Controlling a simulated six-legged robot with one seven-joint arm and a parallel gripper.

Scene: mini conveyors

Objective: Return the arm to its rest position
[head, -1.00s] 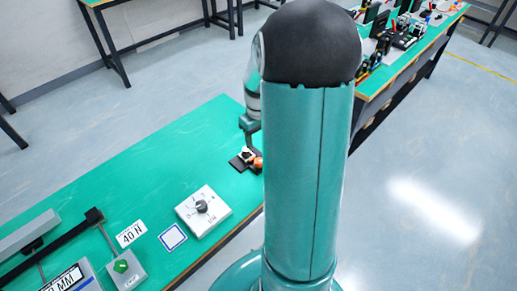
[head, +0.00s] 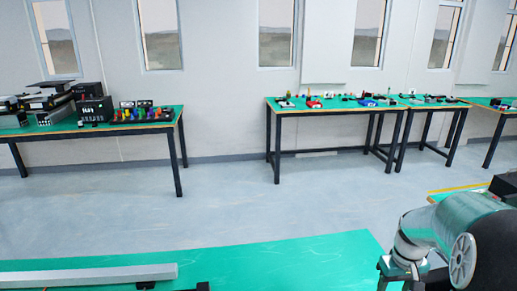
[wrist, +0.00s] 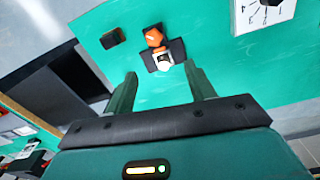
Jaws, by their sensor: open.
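My gripper (wrist: 160,72) is open and empty in the wrist view, its two green fingers spread apart. It points towards the green table top (wrist: 215,45). A small orange and white piece on a dark base (wrist: 176,48) lies beyond the fingertips, apart from them. In the head view part of my arm (head: 425,240) shows at the lower right, and I cannot make out the fingers there.
A small black block (wrist: 112,38) and a white dial box (wrist: 262,15) are on the table. In the head view a grey bar (head: 90,275) lies on the near table (head: 300,262). Loaded benches (head: 285,103) stand by the far wall, with open floor (head: 230,205) between.

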